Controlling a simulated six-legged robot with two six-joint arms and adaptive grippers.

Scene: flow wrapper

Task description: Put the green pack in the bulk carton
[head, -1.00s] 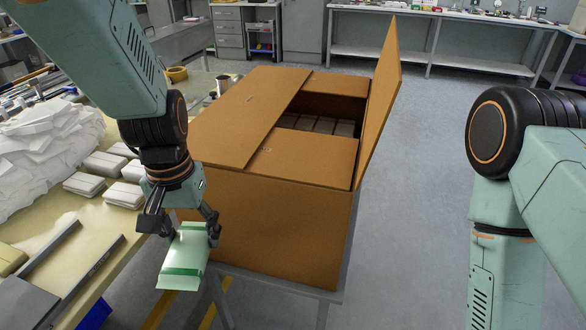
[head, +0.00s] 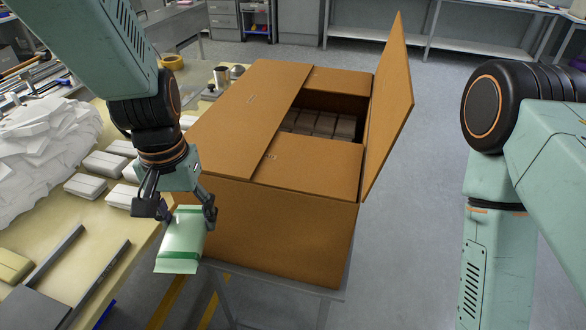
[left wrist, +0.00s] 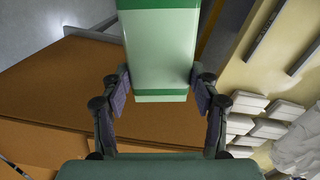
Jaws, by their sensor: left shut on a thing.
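The green pack (head: 182,240) is pale green with darker green bands. My left gripper (head: 182,211) is shut on it and holds it in front of the carton's near left side, below the level of the carton's top. The pack also shows between the fingers in the left wrist view (left wrist: 160,52). The bulk carton (head: 285,232) is a large brown box. Its near, left and far flaps lie over the top, and the right flap (head: 390,110) stands up. Through the gap at the right, several packs (head: 318,123) show inside. My right gripper is not in view.
A yellowish table (head: 75,215) at the left bears white packs (head: 86,187), a heap of white wrapping (head: 45,140) and metal rails (head: 95,284). A grey stand (head: 290,285) carries the carton. Open floor lies to the right of the carton.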

